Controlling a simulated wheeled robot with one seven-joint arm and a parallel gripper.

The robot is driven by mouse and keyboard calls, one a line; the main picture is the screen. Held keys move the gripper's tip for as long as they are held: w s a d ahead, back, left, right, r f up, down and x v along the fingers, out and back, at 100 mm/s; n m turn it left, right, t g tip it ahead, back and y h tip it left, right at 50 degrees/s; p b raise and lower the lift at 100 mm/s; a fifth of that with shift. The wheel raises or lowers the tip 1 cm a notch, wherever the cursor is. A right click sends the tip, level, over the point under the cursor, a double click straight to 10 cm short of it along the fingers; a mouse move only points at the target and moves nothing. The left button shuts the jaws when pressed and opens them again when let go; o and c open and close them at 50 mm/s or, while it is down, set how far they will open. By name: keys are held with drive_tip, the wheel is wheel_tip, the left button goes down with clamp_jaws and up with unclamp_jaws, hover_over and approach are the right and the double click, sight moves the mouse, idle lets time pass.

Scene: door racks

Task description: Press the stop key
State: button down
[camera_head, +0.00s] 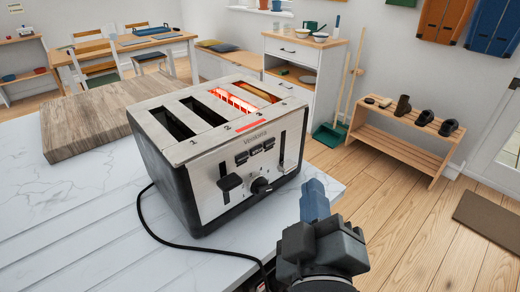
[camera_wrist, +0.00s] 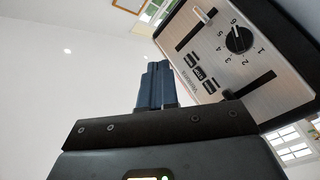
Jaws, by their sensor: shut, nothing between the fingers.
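A steel and black four-slot toaster (camera_head: 215,150) stands on the white counter. Its right-hand slots glow orange-red. Its front faces my gripper and carries a dial (camera_head: 261,186), a black lever (camera_head: 230,182) and a row of three small dark keys (camera_head: 256,151). The wrist view also shows the key row (camera_wrist: 199,73) and the numbered dial (camera_wrist: 239,39). The key lettering is too small to read surely, so I cannot tell which is the stop key. My gripper (camera_head: 314,187) is shut and empty, in front of the toaster's right side, apart from it. Its blue fingers also show in the wrist view (camera_wrist: 158,66).
A black cord (camera_head: 190,246) runs from the toaster across the counter (camera_head: 90,215). A wooden board (camera_head: 105,118) lies behind and left of the toaster. A shoe bench (camera_head: 400,140) and a white cabinet (camera_head: 315,60) stand beyond. Floor is open at right.

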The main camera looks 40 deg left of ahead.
sight(257, 151)
drive_tip(key=a+b, duration=0.3)
drive_tip(key=a, duration=0.5)
drive_tip(key=shift+w+a+b, duration=0.3)
drive_tip(key=shift+a+b, duration=0.05)
drive_tip(key=shift+a, duration=0.15)
idle(1.7)
drive_tip(key=shift+a, duration=0.25)
drive_tip(key=shift+a, duration=0.35)
idle(0.6)
drive_tip(key=shift+d, duration=0.8)
drive_tip(key=shift+p, duration=0.35)
